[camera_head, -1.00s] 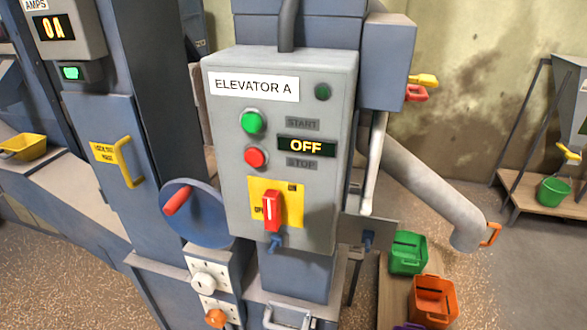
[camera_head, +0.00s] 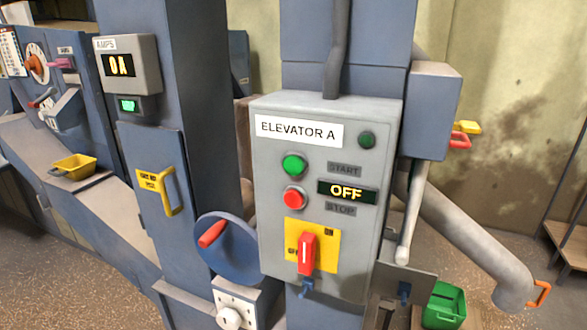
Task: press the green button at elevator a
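The grey control box labelled ELEVATOR A (camera_head: 350,240) is near the middle of the head view, fixed on a blue-grey column. The green button (camera_head: 294,166) sits at its upper left, beside a START label. The red button (camera_head: 294,197) is just below it, beside a STOP label. A small display (camera_head: 347,191) to the right reads OFF. A dark green lamp (camera_head: 367,140) is at the upper right. A red switch handle (camera_head: 307,254) stands on a yellow plate (camera_head: 326,245) lower down. Neither of my grippers is in view.
A blue wheel with a red handle (camera_head: 229,250) is at the box's lower left. A cabinet with a yellow handle (camera_head: 171,191) and an AMPS display (camera_head: 120,66) stand left. A grey pipe (camera_head: 470,245) slants down at right, near a green bucket (camera_head: 444,306).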

